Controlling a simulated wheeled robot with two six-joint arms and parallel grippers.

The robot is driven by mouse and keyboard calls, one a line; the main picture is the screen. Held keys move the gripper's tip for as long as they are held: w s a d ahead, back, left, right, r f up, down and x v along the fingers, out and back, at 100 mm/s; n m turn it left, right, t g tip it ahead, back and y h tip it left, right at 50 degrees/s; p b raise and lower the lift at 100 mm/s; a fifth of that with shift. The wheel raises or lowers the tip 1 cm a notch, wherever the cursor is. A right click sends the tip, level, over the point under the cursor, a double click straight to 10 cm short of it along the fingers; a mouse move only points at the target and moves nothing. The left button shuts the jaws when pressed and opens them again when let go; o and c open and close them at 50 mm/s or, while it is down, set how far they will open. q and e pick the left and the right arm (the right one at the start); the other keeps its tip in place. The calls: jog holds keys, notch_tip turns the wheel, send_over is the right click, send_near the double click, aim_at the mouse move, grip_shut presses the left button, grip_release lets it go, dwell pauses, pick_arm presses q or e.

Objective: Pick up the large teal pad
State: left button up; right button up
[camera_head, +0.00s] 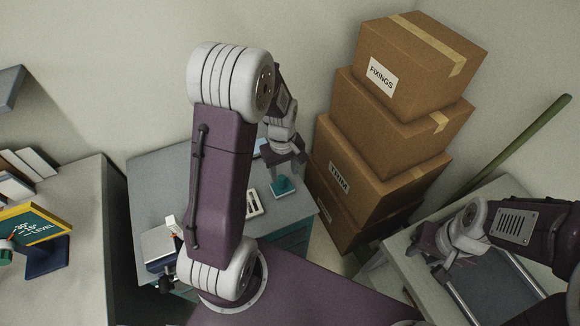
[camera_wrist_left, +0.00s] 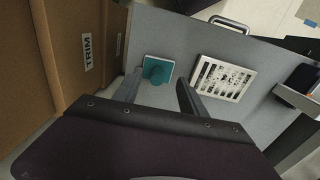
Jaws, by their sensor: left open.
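The teal pad (camera_head: 283,187) lies on the grey table near its right edge, below my left gripper. Whether the fingers are level with the pad I cannot tell. My right gripper (camera_head: 424,263) is far to the right, over another table; its jaw opening is unclear.
A stack of cardboard boxes (camera_head: 382,150) stands just right of the grey table (camera_head: 160,178). A white slotted tray (camera_wrist_left: 222,78) lies beside the pad. A sign (camera_head: 33,225) stands on the left counter. My left arm hides much of the table.

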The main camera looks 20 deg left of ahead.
aim_at(282, 178)
pick_arm(q)
jog(key=shift+w+a+n, duration=0.75)
jog(key=shift+w+n, duration=0.05)
jog(key=shift+n, duration=0.3)
jog(key=shift+a+f+n, duration=0.15)
jog(key=shift+f+n, duration=0.05)
jog(key=shift+n, duration=0.2)
jog(key=shift+s+f, duration=0.1)
notch_tip(282, 178, down, 4)
jog(key=shift+r+p, duration=0.2)
jog(key=shift+p, duration=0.15)
jog(key=shift+w+f, duration=0.2)
notch_tip(282, 178, down, 4)
jog(key=shift+s+f+p, duration=0.1)
jog(key=shift+f+p, duration=0.05)
jog(key=shift+p, duration=0.2)
jog(key=shift+f, duration=0.4)
grip_shut()
pick_arm(e)
jog(key=r, duration=0.2)
jog(key=shift+s+d+r, duration=0.25)
jog(key=shift+s+r, duration=0.1)
jog(key=shift+s, duration=0.05)
